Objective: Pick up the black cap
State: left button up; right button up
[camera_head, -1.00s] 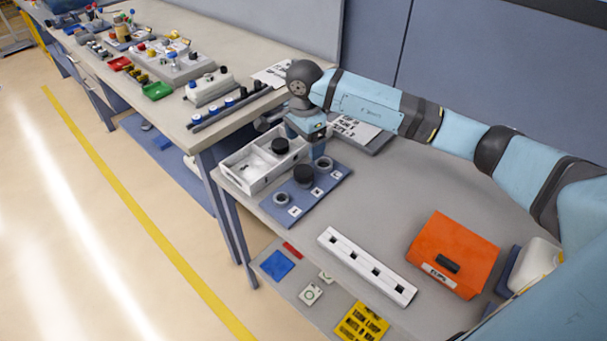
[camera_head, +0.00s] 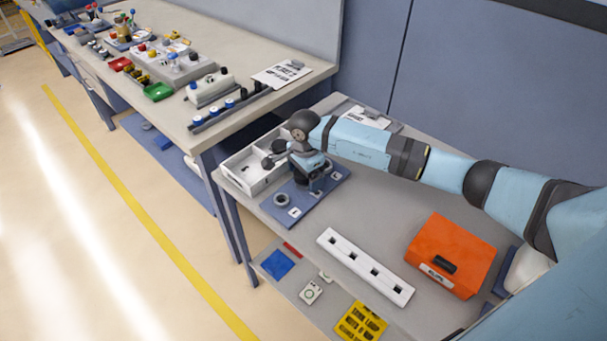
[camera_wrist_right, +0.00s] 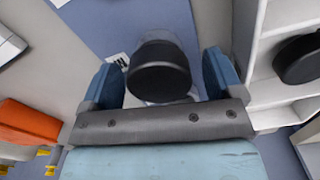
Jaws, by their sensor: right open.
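A round black cap (camera_wrist_right: 158,72) shows in the right wrist view, on top of a grey ring-like piece on the blue mat (camera_head: 269,207). It lies between the two blue fingers of my right gripper (camera_wrist_right: 164,82), which is open around it with a gap on each side. In the head view my right gripper (camera_head: 313,182) is low over the middle of the mat and largely hides this cap. A second black cap (camera_wrist_right: 300,58) is in the white tray (camera_head: 240,177), beside the gripper. My left gripper is not in view.
A white slotted bar (camera_head: 365,267) and an orange box (camera_head: 451,254) lie on the grey table to the right.

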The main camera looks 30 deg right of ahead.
jog(key=c, duration=0.8)
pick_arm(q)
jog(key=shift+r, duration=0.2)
pick_arm(e)
jog(key=shift+c, duration=1.4)
jog(key=shift+r, duration=0.15)
